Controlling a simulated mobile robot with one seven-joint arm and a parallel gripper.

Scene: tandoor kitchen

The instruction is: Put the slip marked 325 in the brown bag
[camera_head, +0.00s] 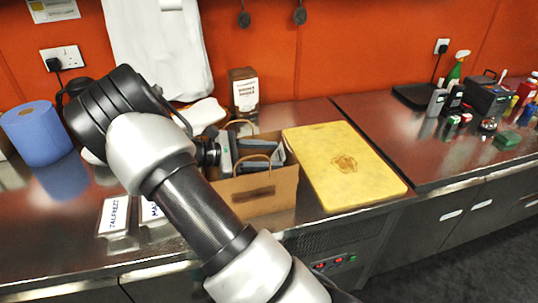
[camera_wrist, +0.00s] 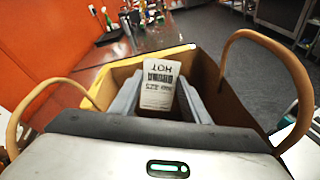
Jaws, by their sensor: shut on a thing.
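The brown bag (camera_head: 270,193) stands open on the steel counter, with two looped handles. In the wrist view the bag (camera_wrist: 208,72) surrounds my gripper's fingers, its handles rising at both sides. My gripper (camera_head: 258,158) points into the bag's mouth. In the wrist view my gripper (camera_wrist: 158,100) is shut on a white printed slip (camera_wrist: 157,84). The slip shows upside down, with HOT and what looks like 325 on it. It is within the outline of the bag's opening; its depth is hard to judge. The slip is not clear in the head view.
A yellow board (camera_head: 345,165) lies close to the bag's right. Cards, one marked JALFREZI (camera_head: 115,215), lie at the left, near a blue roll (camera_head: 37,133). A brown box (camera_head: 243,90) stands behind. Bottles and small items (camera_head: 470,100) crowd the far right.

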